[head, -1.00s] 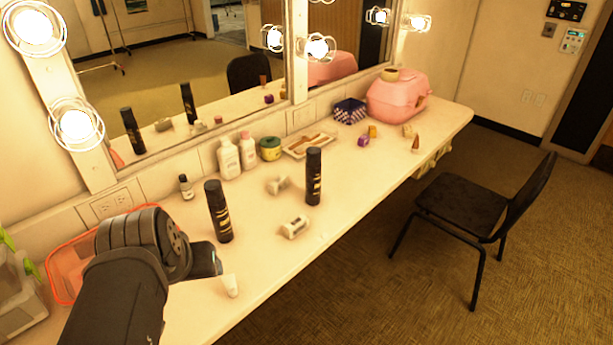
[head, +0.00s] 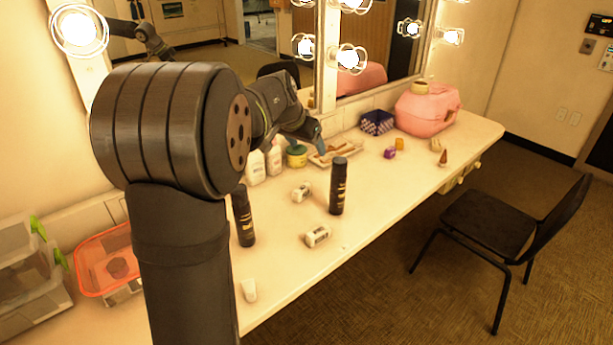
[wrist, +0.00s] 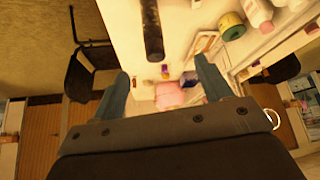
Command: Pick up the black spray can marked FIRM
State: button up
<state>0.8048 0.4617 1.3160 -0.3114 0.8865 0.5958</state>
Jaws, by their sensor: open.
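Two black spray cans stand upright on the counter. One can (head: 243,216) is close beside my arm, and the other can (head: 339,186) is farther right. Their small gold markings are too small to read, so I cannot tell which says FIRM. My gripper (head: 318,140) is above the counter near the green jar, behind and left of the right can, apart from it. In the wrist view my gripper (wrist: 162,75) is open with nothing between its two fingers. One black can (wrist: 152,30) shows there beyond the fingertips, cut off by the top edge.
White bottles (head: 255,167), a green jar (head: 296,156) and a tray (head: 345,146) stand along the mirror. Two small pale objects (head: 301,192) (head: 317,236) lie between the cans. A pink case (head: 428,110) is at the far end. A chair (head: 490,222) stands off the counter's front.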

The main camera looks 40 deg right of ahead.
jog(key=m, duration=0.1)
send_near(335, 163)
jog(key=shift+g, duration=0.3)
jog(key=x, duration=1)
jog(key=shift+w, duration=0.35)
jog(key=shift+d+x, duration=0.2)
jog(key=shift+x, duration=1.1)
jog(key=shift+d+x, duration=0.15)
jog(key=shift+x, duration=1.15)
jog(key=shift+s+r, duration=0.15)
jog(key=shift+r, duration=0.05)
grip_shut()
jog(key=shift+r, duration=0.2)
